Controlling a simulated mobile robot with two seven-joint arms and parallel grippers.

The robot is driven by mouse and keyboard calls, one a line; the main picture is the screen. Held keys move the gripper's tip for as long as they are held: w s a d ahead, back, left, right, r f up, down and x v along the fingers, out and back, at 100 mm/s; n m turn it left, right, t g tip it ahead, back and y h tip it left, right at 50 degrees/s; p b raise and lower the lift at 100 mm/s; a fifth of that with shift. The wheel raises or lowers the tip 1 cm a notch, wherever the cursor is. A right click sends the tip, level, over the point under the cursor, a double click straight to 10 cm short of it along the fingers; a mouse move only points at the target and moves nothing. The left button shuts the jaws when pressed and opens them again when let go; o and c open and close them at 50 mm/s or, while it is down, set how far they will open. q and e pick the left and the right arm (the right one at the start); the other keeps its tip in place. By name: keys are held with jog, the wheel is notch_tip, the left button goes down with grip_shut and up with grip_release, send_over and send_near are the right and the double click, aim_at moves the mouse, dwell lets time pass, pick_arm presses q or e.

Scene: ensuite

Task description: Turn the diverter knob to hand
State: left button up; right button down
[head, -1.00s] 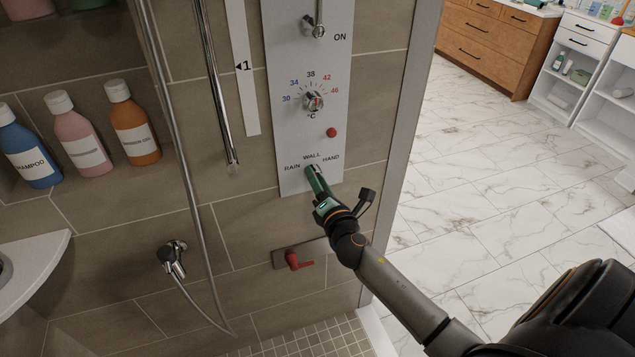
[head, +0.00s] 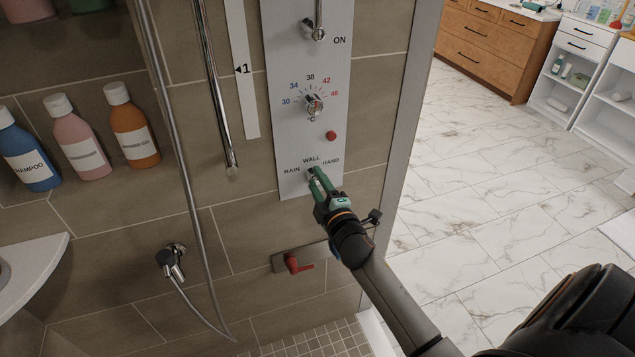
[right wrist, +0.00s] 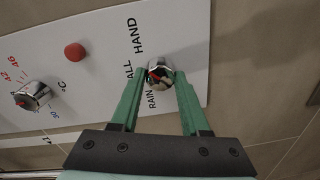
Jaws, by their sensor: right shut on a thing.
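The diverter knob (right wrist: 159,74) is a small chrome knob with a red mark, low on the grey shower panel (head: 290,140). The labels RAIN, WALL and HAND are printed around it. In the right wrist view the red mark seems to face the WALL label, though I cannot tell its exact angle. My right gripper (head: 316,181) has its green fingers on either side of the knob, shut on it; in the head view they hide much of the knob. My left gripper is not in view.
Above are the temperature knob (head: 314,104), a red button (head: 331,135) and a chrome lever (head: 315,32). A red lever (head: 295,263) sits below my right gripper. A hose (head: 180,140) hangs left, near bottles (head: 133,130). Open marble floor (head: 480,180) lies right.

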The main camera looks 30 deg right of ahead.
jog(key=shift+m, duration=1.1)
jog(key=shift+c, duration=1.9)
grip_release()
jog(key=v, duration=1.2)
jog(key=shift+s, duration=0.3)
